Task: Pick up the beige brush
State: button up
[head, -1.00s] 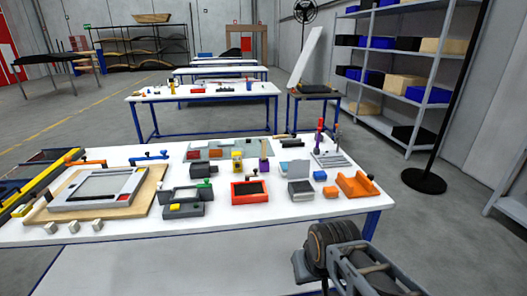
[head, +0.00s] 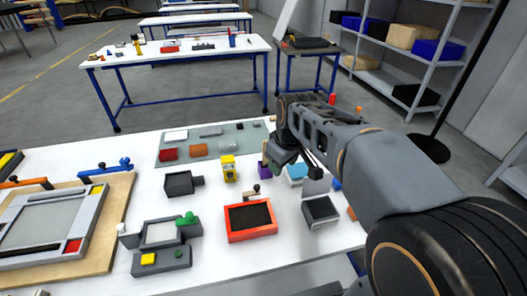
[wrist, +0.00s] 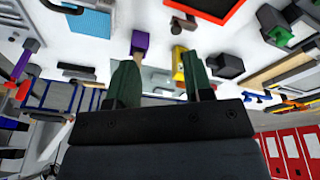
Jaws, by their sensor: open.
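A purple block (head: 264,171) stands on the white table, with a beige-brown piece (head: 266,155) at its top. This piece is the likeliest beige brush, but its shape is too small to be sure. In the wrist view the purple block (wrist: 141,41) and the beige-brown piece (wrist: 137,52) show just beyond the left finger.
A yellow block (head: 228,168) stands left of the purple block. A red-framed tray (head: 234,236) and a grey box (head: 309,220) lie in front. A dark-knobbed tool (head: 253,191) is behind the red tray. A grey-green mat (head: 205,155) holds several parts.

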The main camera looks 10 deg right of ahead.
jog(key=w+d+r+n+g+y+p, duration=0.1)
jog(key=w+r+n+p, duration=0.15)
jog(key=w+n, duration=0.55)
jog(key=w+d+r+n+g+p, duration=0.1)
jog(key=w+n+p, duration=0.25)
jog(key=w, duration=0.85)
jog(key=shift+n, duration=0.35)
jog(key=f, duration=0.5)
jog(key=a+f, duration=0.1)
jog(key=f, duration=0.2)
jog(key=shift+f, duration=0.15)
jog(key=p, duration=0.2)
send_over(265, 164)
jog(key=shift+w+f, duration=0.2)
jog(key=shift+f, duration=1.2)
jog(key=shift+w+f, duration=0.2)
jog(key=shift+f, duration=1.15)
grip_shut()
